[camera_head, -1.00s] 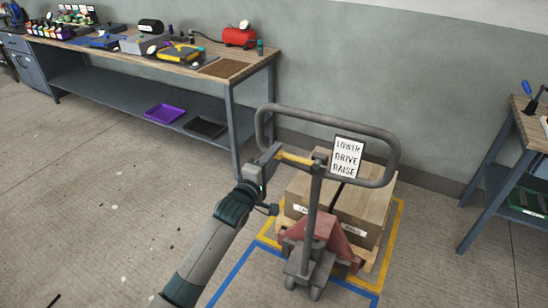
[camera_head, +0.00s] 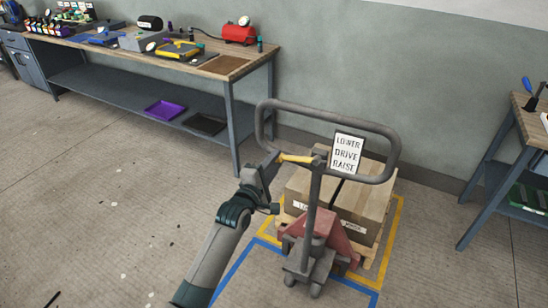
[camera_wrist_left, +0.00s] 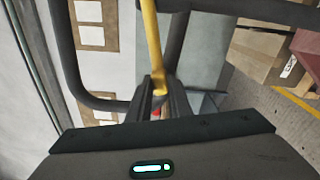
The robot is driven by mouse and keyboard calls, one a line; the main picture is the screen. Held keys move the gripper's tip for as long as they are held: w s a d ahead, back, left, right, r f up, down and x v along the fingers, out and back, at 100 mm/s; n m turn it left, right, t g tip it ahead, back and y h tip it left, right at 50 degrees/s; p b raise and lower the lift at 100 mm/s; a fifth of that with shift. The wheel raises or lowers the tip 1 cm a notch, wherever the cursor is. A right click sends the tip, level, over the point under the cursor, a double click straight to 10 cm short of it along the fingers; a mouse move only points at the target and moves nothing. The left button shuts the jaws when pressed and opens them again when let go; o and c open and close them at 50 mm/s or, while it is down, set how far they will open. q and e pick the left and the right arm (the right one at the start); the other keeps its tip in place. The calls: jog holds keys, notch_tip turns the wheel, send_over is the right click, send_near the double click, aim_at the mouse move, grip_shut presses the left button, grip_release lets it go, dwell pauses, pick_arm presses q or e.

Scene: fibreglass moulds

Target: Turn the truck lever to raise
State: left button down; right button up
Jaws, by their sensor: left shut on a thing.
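The pallet truck (camera_head: 322,245) stands at centre right in the head view, its grey looped handle (camera_head: 262,130) upright. A white sign on it (camera_head: 347,153) reads LOWER, DRIVE, RAISE from top to bottom. The yellow lever (camera_head: 297,158) sticks out to the left of the handle post, close to level. My left gripper (camera_head: 273,160) is shut on the outer end of the lever. In the left wrist view the yellow lever (camera_wrist_left: 152,45) runs down between the fingers (camera_wrist_left: 159,97). My right gripper is not in view.
Cardboard boxes (camera_head: 375,190) sit on a wooden pallet on the truck, inside a yellow floor outline (camera_head: 398,220). A blue floor line (camera_head: 235,275) runs in front. A workbench (camera_head: 190,70) stands behind at left, another table (camera_head: 535,125) at right.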

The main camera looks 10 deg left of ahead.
pick_arm(q)
jog(key=shift+s+d+f+n, duration=0.1)
jog(key=shift+d+f+n, duration=0.2)
jog(key=shift+f+n, duration=0.5)
jog(key=shift+s+d+f+n, duration=0.1)
jog(key=shift+d+f+n, duration=0.2)
jog(key=shift+f+n, duration=0.5)
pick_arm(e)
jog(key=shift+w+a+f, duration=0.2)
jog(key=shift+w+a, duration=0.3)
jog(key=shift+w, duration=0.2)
pick_arm(q)
jog(key=c, duration=1.6)
grip_release()
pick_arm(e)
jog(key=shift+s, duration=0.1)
pick_arm(q)
jog(key=shift+s, duration=0.1)
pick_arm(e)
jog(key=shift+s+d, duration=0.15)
